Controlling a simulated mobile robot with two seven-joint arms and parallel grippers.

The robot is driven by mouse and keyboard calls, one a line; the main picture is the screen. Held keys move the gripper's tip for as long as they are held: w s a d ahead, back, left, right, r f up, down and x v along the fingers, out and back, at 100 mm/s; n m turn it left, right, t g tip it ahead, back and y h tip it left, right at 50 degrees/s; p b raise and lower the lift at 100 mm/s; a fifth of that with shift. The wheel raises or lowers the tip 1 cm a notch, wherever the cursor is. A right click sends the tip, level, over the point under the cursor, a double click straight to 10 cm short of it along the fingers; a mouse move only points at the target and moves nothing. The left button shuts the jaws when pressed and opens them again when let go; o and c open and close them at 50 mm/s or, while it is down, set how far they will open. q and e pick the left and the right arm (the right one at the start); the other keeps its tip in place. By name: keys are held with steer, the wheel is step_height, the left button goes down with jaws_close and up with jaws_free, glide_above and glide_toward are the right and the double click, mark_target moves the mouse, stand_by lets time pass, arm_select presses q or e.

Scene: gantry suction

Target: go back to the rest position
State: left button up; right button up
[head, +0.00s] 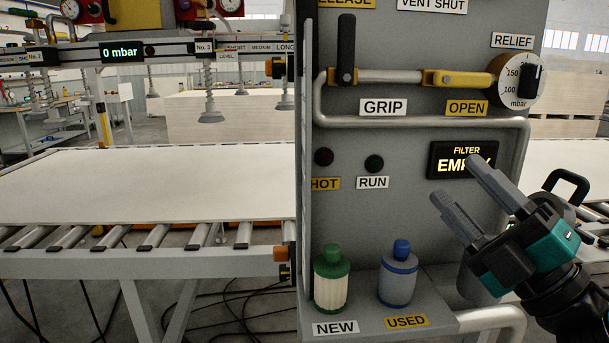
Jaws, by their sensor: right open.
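My right gripper (463,194) comes in from the lower right, in front of the grey control panel (415,215). Its two grey fingers are spread apart with nothing between them, and one finger overlaps the lit filter display (450,160), hiding part of its text. I cannot tell whether the fingers touch the panel. My left gripper is not in view.
A green-capped canister (331,285) stands by the NEW label and a blue one (398,280) by USED on the panel's shelf. A black lever (346,50), a yellow-handled valve (462,79) and a relief dial (516,80) project above. A pale sheet (150,180) lies on the roller table (140,236) at left.

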steer(key=s+d+f+m+g+h, duration=0.1)
steer(key=d+f+m+g+h, duration=0.25)
steer(key=f+m+h, duration=0.6)
steer(key=s+d+f+m+g+h, duration=0.15)
steer(key=d+f+m+h, duration=0.4)
steer(key=f+m, duration=0.7)
steer(key=s+a+f+m+g, duration=0.1)
steer(key=s+a+f+g, duration=0.35)
steer(key=s+f, duration=0.35)
steer(key=s+a+f+g, duration=0.3)
steer(key=s+f+g, duration=0.3)
steer(key=s+f, duration=0.25)
arm_select(q)
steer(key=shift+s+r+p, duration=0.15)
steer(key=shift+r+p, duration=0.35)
steer(key=shift+p, duration=0.1)
arm_select(e)
steer(key=w+a+f+t+y, duration=0.2)
steer(key=w+f+t, duration=0.5)
steer(key=shift+w+a+f+n, duration=0.15)
steer(key=shift+a+f+n, duration=0.1)
steer(key=shift+f+n, duration=0.05)
